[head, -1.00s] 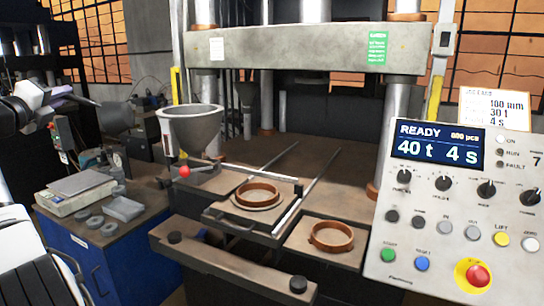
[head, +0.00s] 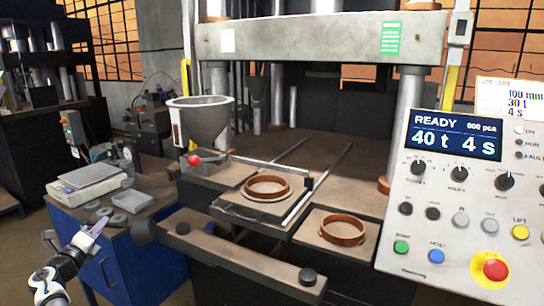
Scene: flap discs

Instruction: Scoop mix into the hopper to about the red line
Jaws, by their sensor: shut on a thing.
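The hopper (head: 207,124) is a grey cone with a wide rim at the left front of the press. A pale strip (head: 177,128) with a small reddish mark runs down its left side. My gripper (head: 92,236) is at the lower left, in front of the blue cabinet, well below and left of the hopper. I cannot see what is in the bowl. No mix is recognisable, and the hopper's inside is mostly hidden.
A red-knobbed lever (head: 194,160) sits beneath the hopper. Brown rings (head: 267,187) (head: 343,230) rest on the press plates. A scale (head: 87,184), grey discs and a tray (head: 133,201) crowd the blue cabinet (head: 125,262). The control panel (head: 458,200) fills the right.

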